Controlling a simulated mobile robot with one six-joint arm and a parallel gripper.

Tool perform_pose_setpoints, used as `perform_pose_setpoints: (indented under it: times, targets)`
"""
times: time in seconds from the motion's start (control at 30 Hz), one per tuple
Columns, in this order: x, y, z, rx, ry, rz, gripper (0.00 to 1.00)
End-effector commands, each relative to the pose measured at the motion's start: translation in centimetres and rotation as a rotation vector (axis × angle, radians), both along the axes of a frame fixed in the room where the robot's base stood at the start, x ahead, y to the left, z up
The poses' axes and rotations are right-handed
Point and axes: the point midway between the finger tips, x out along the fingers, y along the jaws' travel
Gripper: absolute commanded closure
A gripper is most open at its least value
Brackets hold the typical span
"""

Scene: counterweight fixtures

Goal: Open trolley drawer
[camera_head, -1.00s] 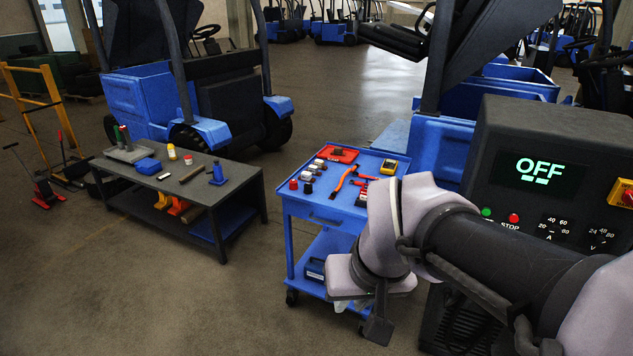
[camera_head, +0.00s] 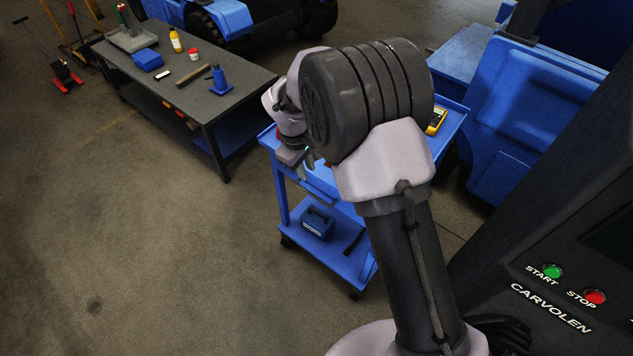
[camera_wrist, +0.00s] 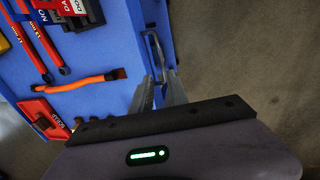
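The blue trolley (camera_head: 362,262) stands in the middle of the head view, its top mostly hidden behind my arm. Its drawer front (camera_head: 322,186) faces the near left side and looks closed, though my arm covers part of it. In the wrist view the drawer's grey bar handle (camera_wrist: 151,42) sticks out from the trolley's blue side. My gripper (camera_wrist: 159,78) is at the near end of this handle, its two fingers apart with the bar running in between. I cannot tell whether they touch it. In the head view my gripper (camera_head: 301,163) is beside the drawer front, partly hidden.
On the trolley top are an orange-handled tool (camera_wrist: 85,83), a red tray (camera_wrist: 40,117) and a yellow meter (camera_head: 436,120). A dark workbench (camera_head: 228,108) stands to the left. Floor in front of the trolley is clear.

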Motion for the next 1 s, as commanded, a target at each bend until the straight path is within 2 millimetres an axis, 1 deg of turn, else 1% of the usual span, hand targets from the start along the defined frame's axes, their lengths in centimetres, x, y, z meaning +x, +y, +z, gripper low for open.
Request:
perform_pose_setpoints:
  times: [0.03, 0.2, 0.3, 0.4, 0.5, 0.6, 0.7, 0.97, 1.0]
  targets:
    - [0.2, -0.2, -2.1, -0.001, 0.002, -0.001, 0.8]
    - [0.9, -0.8, -6.9, 0.0, 0.001, -0.002, 0.8]
    - [1.3, -1.1, -9.3, 0.0, 0.002, -0.003, 0.8]
    - [1.6, -1.3, -11.2, 0.0, 0.001, -0.004, 0.8]
    - [1.8, -1.5, -12.6, 0.001, 0.0, -0.003, 0.8]
    - [2.0, -1.6, -13.4, 0.001, -0.001, -0.003, 0.8]
    - [2.1, -1.6, -13.8, 0.001, -0.001, -0.003, 0.8]
    - [2.1, -1.6, -13.9, 0.001, -0.001, -0.003, 0.8]
    - [2.1, -1.6, -13.9, 0.001, -0.001, -0.003, 0.86]
